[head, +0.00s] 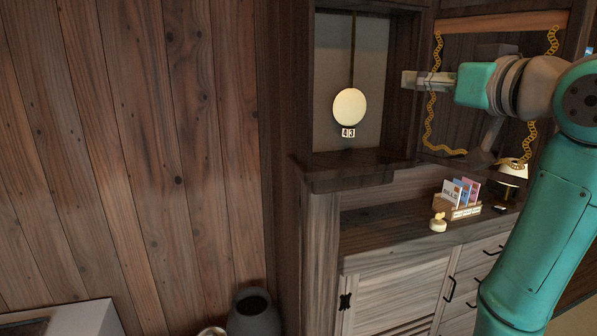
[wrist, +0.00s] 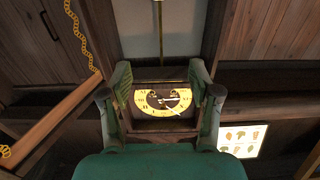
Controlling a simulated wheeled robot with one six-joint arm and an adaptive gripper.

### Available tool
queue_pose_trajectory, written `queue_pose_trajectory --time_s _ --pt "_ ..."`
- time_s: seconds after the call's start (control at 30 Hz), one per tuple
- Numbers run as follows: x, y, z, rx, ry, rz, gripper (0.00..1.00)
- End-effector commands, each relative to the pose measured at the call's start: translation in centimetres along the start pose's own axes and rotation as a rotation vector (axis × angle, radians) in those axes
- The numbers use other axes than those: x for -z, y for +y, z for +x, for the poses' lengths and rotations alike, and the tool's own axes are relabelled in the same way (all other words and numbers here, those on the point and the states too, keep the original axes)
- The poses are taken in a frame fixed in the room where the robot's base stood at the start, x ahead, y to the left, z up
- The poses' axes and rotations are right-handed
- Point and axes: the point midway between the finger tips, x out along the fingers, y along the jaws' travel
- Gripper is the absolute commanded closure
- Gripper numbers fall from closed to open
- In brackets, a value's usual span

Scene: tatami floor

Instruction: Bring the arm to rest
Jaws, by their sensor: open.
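My gripper (head: 412,80) is at the end of my raised green arm in the head view, held out to the left in front of the wall niche and clear of the shelf below. In the wrist view my gripper (wrist: 162,78) shows two green fingers spread apart with nothing between them. Behind the gap is a lit clock face (wrist: 163,101) with dark numerals, apart from the fingers.
A round pale pendulum (head: 350,106) hangs in the niche, left of my gripper. A gold chain (head: 430,110) hangs close behind it. A letter holder (head: 460,211) and small lamp (head: 513,169) stand on the counter (head: 385,232). A dark vase (head: 253,312) stands low down.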

Motion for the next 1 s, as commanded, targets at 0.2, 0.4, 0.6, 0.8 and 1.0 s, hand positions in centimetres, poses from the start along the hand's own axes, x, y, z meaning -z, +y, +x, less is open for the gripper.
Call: queue_pose_trajectory --time_s 0.2,0.4,0.6,0.8,1.0 --pt "-2.1 0.3 0.8 -0.003 -0.002 0.021 0.38" --pt "-4.5 0.7 1.6 -0.009 -0.003 0.044 0.38" --pt "-8.2 1.1 2.5 -0.020 -0.005 0.078 0.38" --pt "-14.5 1.6 3.5 -0.043 -0.011 0.128 0.38" --pt "-22.2 1.6 3.7 -0.077 -0.017 0.180 0.38"
